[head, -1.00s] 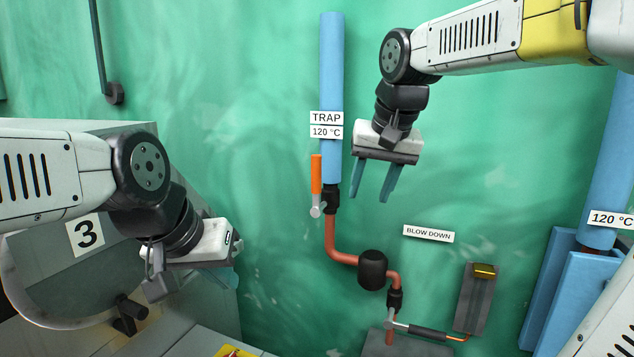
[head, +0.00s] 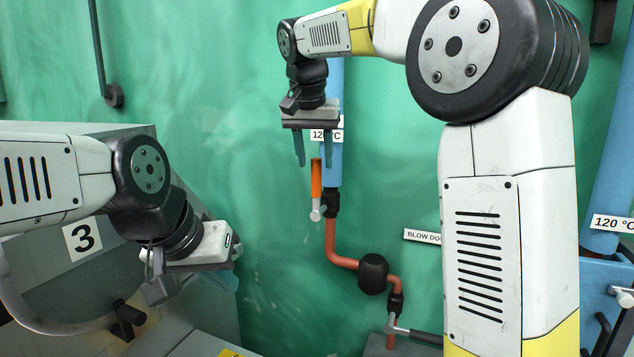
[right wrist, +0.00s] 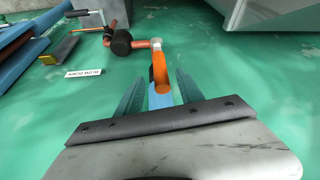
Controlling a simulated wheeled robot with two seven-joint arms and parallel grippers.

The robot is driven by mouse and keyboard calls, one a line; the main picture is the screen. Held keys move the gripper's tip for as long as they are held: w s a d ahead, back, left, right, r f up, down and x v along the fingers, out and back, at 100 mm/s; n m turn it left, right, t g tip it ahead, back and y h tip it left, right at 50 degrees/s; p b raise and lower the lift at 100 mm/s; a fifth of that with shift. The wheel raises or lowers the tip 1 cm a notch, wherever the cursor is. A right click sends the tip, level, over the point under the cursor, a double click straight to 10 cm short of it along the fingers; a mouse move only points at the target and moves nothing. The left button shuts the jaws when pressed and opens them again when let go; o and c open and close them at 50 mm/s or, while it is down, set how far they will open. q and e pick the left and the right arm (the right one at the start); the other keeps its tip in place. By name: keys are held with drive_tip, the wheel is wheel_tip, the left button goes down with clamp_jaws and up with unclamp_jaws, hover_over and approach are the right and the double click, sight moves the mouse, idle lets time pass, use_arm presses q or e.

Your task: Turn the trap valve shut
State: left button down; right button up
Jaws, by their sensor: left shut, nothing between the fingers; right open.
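The trap valve's orange lever (head: 316,179) stands upright beside the blue trap pipe (head: 331,172), with its grey pivot end at the bottom by the black valve body (head: 331,204). My left gripper (head: 232,275) is shut and empty at lower left, in front of the grey machine.
A copper pipe (head: 340,261) runs from the valve down past a black bulb (head: 373,273) to a lower valve with a black-gripped lever (head: 420,335). My right arm covers much of the right side. The grey machine marked 3 (head: 83,238) stands at left.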

sight(317, 182)
drive_tip(key=shift+w+f, duration=0.4)
drive_tip(key=shift+f, duration=0.1)
drive_tip(key=x, duration=0.6)
drive_tip(key=shift+w+d+f, duration=0.1)
drive_tip(key=shift+w+f, duration=0.05)
drive_tip(key=shift+f, duration=0.25)
clamp_jaws()
idle(0.7)
